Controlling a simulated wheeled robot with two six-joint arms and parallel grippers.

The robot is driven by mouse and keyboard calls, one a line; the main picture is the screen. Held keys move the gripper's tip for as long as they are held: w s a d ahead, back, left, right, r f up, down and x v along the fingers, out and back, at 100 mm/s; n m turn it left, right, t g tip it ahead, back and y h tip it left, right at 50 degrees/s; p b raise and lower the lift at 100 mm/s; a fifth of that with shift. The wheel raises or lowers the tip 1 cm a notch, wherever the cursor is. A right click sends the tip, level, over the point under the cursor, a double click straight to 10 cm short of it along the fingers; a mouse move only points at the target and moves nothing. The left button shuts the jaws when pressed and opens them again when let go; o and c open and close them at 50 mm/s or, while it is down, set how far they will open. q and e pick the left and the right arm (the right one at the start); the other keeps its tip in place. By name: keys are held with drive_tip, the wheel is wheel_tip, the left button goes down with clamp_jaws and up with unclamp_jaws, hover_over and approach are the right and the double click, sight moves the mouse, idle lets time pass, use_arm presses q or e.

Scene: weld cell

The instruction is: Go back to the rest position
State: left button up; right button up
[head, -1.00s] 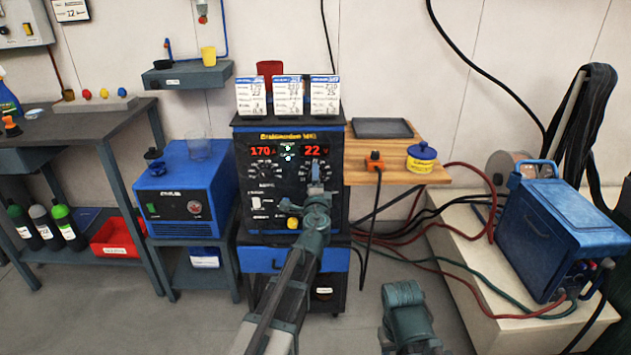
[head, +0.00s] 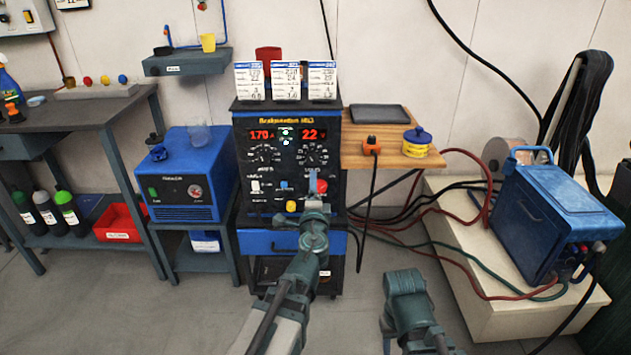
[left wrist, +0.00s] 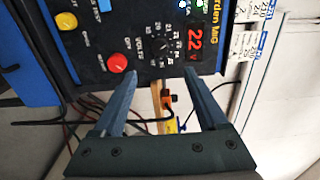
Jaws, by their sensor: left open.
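My left gripper (head: 314,182) is in front of the lower right of the welder's control panel (head: 262,185). In the left wrist view my left gripper (left wrist: 158,80) is open, its two fingers apart with nothing between them. The panel's red button (left wrist: 118,62) and yellow button (left wrist: 66,21) are beyond the fingertips, apart from them in that view. The displays read 170 and 22.
A wooden side shelf (head: 385,155) holds a black tray, an orange plug and a yellow tin. A blue cooler unit (head: 187,180) stands left of the welder. A blue case (head: 555,215) with hoses sits on a pale block at right. Grey floor is open in front.

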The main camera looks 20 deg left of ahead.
use_arm(q)
drive_tip(key=shift+s+d, duration=0.1)
drive_tip(key=shift+s, duration=0.25)
